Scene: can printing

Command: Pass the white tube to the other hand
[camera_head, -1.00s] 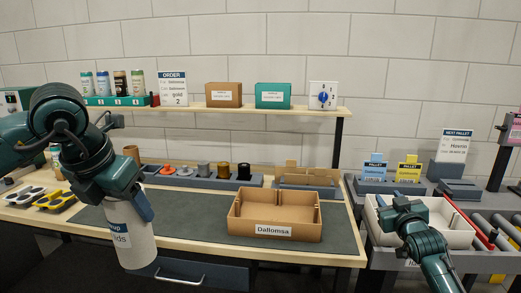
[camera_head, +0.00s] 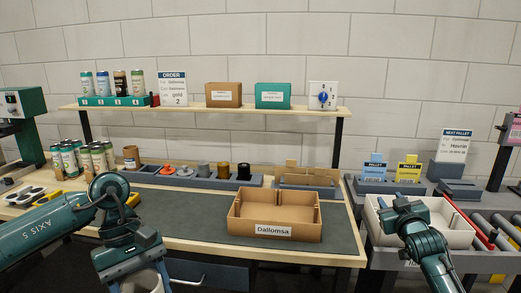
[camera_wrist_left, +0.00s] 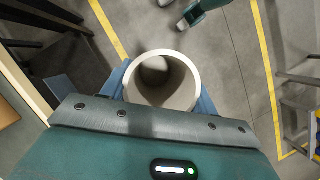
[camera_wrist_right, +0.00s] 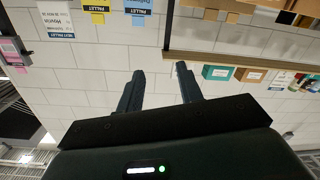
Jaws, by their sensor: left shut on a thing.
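The white tube (camera_head: 142,281) hangs at the bottom of the head view, in front of the bench's near edge and partly cut off by the frame. My left gripper (camera_head: 134,272) is shut on it. In the left wrist view the tube (camera_wrist_left: 162,82) shows end-on, its open round mouth between the two blue fingers (camera_wrist_left: 162,88). My right gripper (camera_head: 397,202) is over the white bin at the right. In the right wrist view its two dark fingers (camera_wrist_right: 160,88) stand apart with nothing between them.
A cardboard box labelled Dallomsa (camera_head: 274,231) stands on the bench mat (camera_head: 190,219). Several cans (camera_head: 84,158) stand at the back left. The white bin (camera_head: 456,224) and rollers (camera_head: 491,223) are at the right. In the left wrist view, floor (camera_wrist_left: 225,60) lies below the tube.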

